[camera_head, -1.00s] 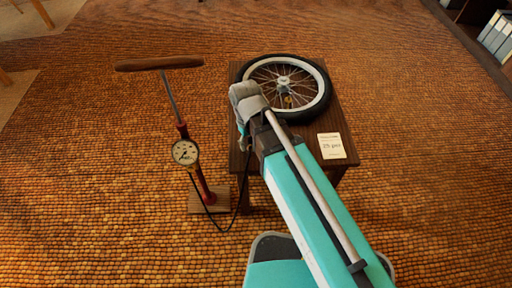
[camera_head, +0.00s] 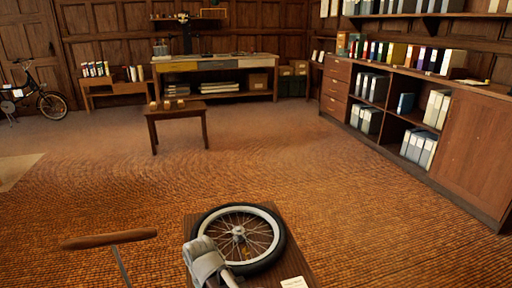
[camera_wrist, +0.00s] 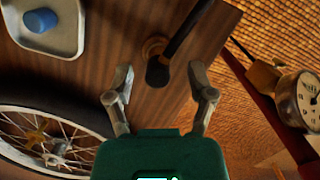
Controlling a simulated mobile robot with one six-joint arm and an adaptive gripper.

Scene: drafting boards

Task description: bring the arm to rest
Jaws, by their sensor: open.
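My gripper (camera_wrist: 160,85) is open in the wrist view, its two grey fingers spread above a dark wooden table top. A black hose end (camera_wrist: 158,72) with a brass ring beside it shows between and beyond the fingertips. It is not gripped, and its exact distance from the fingers is unclear. In the head view the grey end of my arm (camera_head: 205,262) is over the near left edge of the spoked wheel (camera_head: 238,237); the fingers are hidden there.
The wheel lies on a small table (camera_head: 293,262) with a pale card (camera_head: 294,283). A floor pump (camera_head: 110,239) stands to the left; its gauge (camera_wrist: 309,97) shows in the wrist view. A pale tray (camera_wrist: 68,42) holds a blue cap (camera_wrist: 40,20).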

